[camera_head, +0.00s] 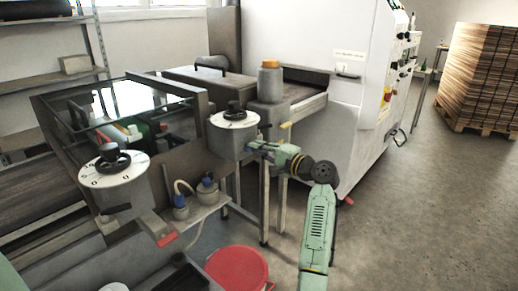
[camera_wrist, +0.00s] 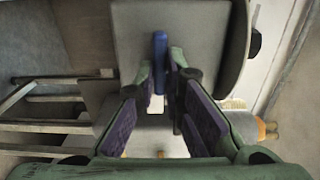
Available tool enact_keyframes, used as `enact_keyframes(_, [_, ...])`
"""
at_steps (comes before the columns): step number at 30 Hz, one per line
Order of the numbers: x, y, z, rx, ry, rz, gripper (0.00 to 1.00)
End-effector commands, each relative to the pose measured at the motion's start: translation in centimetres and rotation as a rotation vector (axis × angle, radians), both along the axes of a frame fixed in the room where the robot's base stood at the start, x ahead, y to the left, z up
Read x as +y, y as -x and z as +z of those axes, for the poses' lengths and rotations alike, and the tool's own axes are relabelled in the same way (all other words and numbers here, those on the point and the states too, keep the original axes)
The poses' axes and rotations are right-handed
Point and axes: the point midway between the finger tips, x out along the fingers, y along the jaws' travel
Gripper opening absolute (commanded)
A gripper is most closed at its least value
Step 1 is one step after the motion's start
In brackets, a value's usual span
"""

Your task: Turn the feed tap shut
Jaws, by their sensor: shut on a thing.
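The handle stands out against a grey, round-edged body (camera_wrist: 200,30). In the head view my fingers and the drum mostly hide the tap, so how far it is turned cannot be told.
The right dial drum (camera_head: 234,140) is close above my gripper, and a grey canister with an orange cap (camera_head: 270,82) stands behind. A left dial drum (camera_head: 116,185), a red-tipped lever (camera_head: 160,231) and a red bucket (camera_head: 238,270) are nearby.

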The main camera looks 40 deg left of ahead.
Motion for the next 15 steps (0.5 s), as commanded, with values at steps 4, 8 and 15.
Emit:
enact_keyframes(4, [0.01, 0.02, -0.12, 0.004, 0.001, 0.001, 0.00])
enact_keyframes(8, [0.01, 0.02, -0.11, 0.003, 0.001, 0.001, 0.17])
enact_keyframes(15, [0.00, 0.01, -0.04, 0.001, 0.000, 0.000, 0.30])
